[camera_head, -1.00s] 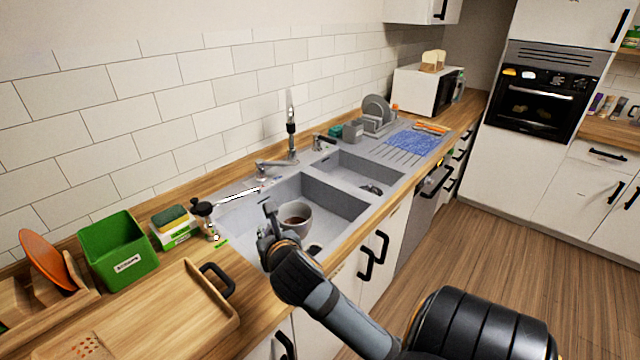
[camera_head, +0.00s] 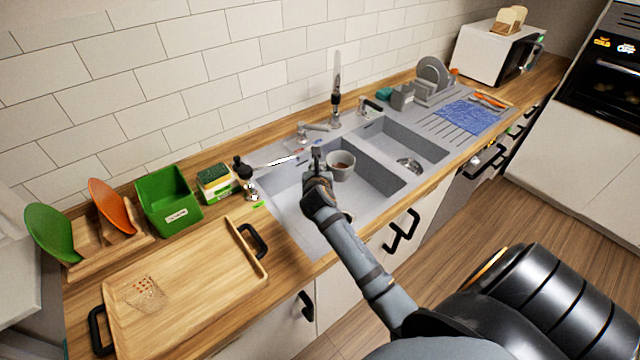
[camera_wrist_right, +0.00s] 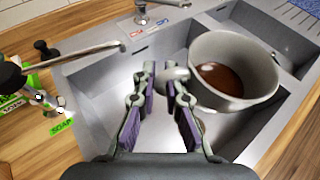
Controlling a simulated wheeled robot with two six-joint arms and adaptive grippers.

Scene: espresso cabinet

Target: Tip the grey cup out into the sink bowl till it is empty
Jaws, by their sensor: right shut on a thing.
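The grey cup (camera_head: 341,166) is held upright over the sink, with brown liquid inside. It also shows in the right wrist view (camera_wrist_right: 236,72), at the right of the jaws. My right gripper (camera_head: 318,163) is shut on the cup's handle, at the cup's left side; its fingers also show in the right wrist view (camera_wrist_right: 162,84). The grey sink bowl (camera_head: 292,207) lies below the cup, and its floor is partly hidden by my arm. My left gripper is in no view.
The faucet (camera_head: 312,128) stands behind the sink, and a second, smaller bowl (camera_head: 408,140) is to the right. A soap dispenser (camera_head: 244,170), sponge box (camera_head: 215,183) and green bin (camera_head: 169,197) stand left. A wooden tray (camera_head: 185,285) lies in front of them.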

